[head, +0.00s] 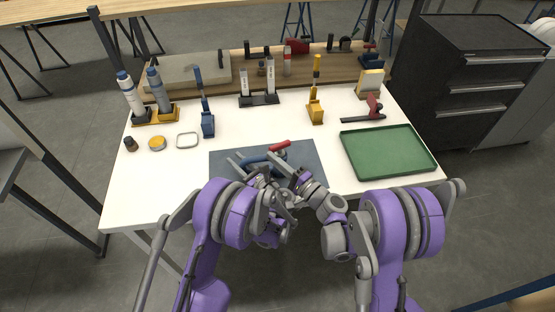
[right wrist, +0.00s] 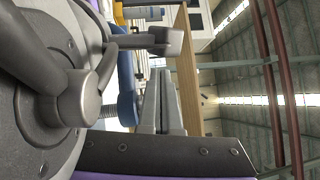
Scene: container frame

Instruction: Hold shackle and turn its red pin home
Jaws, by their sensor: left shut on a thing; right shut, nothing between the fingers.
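A blue shackle (head: 255,159) shows over the grey-blue mat near the front middle of the table, partly hidden by my grippers. A red piece (head: 280,146), apparently the pin, is just beyond it; I cannot tell how far it sits in the shackle. My left gripper (head: 240,161) is shut on the shackle. My right gripper (head: 277,158) is shut and empty, close beside the shackle. In the right wrist view its grey fingers (right wrist: 165,103) are together, with a blue part of the shackle (right wrist: 127,98) next to them.
The mat (head: 225,168) lies under both grippers. A green tray (head: 388,152) is to the right. A yellow tin (head: 157,143) and a pale ring (head: 187,140) lie to the left. Blue and yellow tools, bottles and stands line the back. The white table is clear at the front left.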

